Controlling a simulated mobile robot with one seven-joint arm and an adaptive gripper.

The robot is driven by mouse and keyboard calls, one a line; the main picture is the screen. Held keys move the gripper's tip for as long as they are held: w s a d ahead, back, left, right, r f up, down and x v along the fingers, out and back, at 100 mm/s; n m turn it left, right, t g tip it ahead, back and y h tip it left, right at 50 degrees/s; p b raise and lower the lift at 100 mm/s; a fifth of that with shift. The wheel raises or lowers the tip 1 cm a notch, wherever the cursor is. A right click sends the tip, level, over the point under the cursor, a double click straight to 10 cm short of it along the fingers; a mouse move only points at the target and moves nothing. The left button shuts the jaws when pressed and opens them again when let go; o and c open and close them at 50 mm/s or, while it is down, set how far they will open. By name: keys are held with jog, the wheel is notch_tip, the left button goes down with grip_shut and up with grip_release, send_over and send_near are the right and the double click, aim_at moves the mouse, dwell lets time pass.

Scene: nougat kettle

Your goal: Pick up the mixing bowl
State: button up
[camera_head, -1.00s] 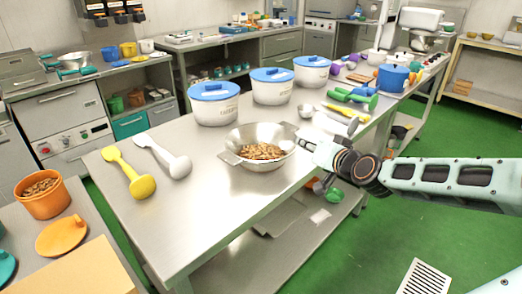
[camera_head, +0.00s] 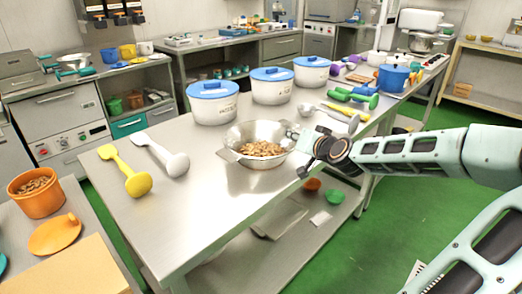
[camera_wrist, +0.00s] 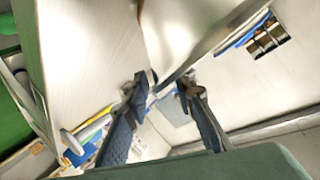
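The mixing bowl (camera_head: 242,134) is a shiny steel bowl with side handles, holding brown almonds (camera_head: 262,149). It stands upright on the steel table. My gripper (camera_head: 292,134) is at the bowl's right side, close to the rim and right handle; small in the head view. In the wrist view the bowl (camera_wrist: 180,32) fills the upper middle as a blurred metal surface. There the two dark fingers (camera_wrist: 162,85) are spread apart, with the bowl's lower edge near the gap between the tips. Whether they touch it I cannot tell.
Several white tubs with blue lids (camera_head: 213,103) stand behind the bowl. A yellow scoop (camera_head: 136,183) and white scoop (camera_head: 175,163) lie to the left. Green tools (camera_head: 352,97) and a metal scoop (camera_head: 307,110) lie behind my gripper. The table front is bare.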

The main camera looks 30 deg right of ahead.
jog(key=shift+w+f, duration=0.1)
jog(key=shift+w, duration=0.1)
grip_shut()
dwell(0.5)
